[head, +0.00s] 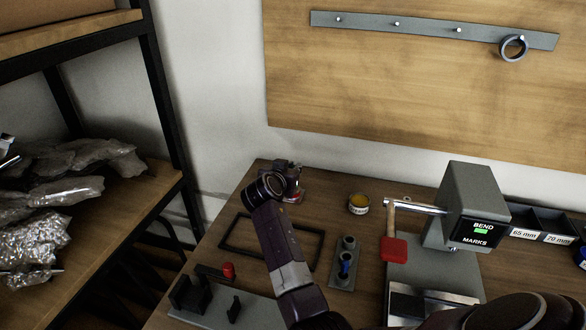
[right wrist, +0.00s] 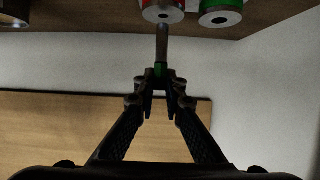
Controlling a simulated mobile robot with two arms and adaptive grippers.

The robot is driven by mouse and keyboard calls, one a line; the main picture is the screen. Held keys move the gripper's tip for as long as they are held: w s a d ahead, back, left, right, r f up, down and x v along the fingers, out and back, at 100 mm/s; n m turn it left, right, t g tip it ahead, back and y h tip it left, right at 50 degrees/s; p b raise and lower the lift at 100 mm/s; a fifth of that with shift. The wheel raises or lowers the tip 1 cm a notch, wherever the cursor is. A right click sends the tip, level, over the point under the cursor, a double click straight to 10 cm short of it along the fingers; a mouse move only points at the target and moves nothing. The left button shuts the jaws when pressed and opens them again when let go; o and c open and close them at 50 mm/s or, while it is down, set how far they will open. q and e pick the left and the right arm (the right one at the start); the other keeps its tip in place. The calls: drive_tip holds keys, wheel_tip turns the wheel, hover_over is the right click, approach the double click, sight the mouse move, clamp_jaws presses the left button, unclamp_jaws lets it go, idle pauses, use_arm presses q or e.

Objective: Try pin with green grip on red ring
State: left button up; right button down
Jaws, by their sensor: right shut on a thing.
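My right gripper (head: 292,178) is at the back left of the workbench in the head view. In the right wrist view my right gripper (right wrist: 160,82) is shut on the green grip of a pin (right wrist: 162,46). The pin's grey shaft points at the red ring (right wrist: 163,11), which has a grey face with a hole. The tip is close to that face; I cannot tell whether it touches. A green ring (right wrist: 220,17) sits beside the red one. In the head view a little of the red ring (head: 294,197) shows under the gripper. My left gripper is not in view.
A tin (head: 358,205) stands to the right of the gripper. A grey holder with a blue-gripped piece (head: 345,268), a dark frame (head: 238,246) and a grey bend gauge (head: 466,205) with a red tag (head: 394,250) are on the bench. A shelf (head: 90,220) stands at left.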

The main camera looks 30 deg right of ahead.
drive_tip(key=shift+f+b, duration=0.45)
drive_tip(key=shift+f, duration=0.2)
idle(1.2)
drive_tip(key=shift+r+p, duration=2.15)
drive_tip(key=shift+r, duration=0.95)
drive_tip(key=shift+r, duration=0.1)
